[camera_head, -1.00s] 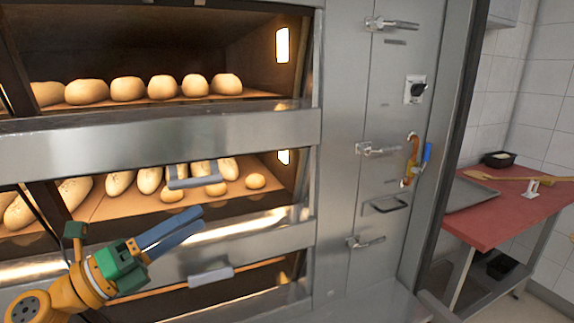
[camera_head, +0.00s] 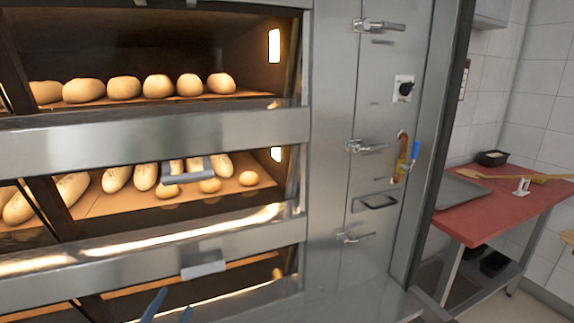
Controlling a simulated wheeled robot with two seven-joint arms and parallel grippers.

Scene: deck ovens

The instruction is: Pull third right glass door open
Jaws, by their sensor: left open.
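The oven's right column shows three decks in view. The lowest glass door (camera_head: 210,293) in view is at the bottom and seems closed, with a grey bar handle (camera_head: 203,264) near its top edge. The middle deck's glass door (camera_head: 225,205) has a similar grey handle (camera_head: 187,170), with loaves behind it. I cannot tell from this view which door counts as the third. My left gripper (camera_head: 168,309) shows only its blue fingertips at the bottom edge, apart from each other and empty, below the lowest handle and not touching it. My right gripper is out of view.
A steel side panel (camera_head: 335,115) with latches and a knob (camera_head: 404,88) stands right of the doors. A red-topped table (camera_head: 490,220) with a tray and a wooden peel is further right. Bare floor shows at the lower right.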

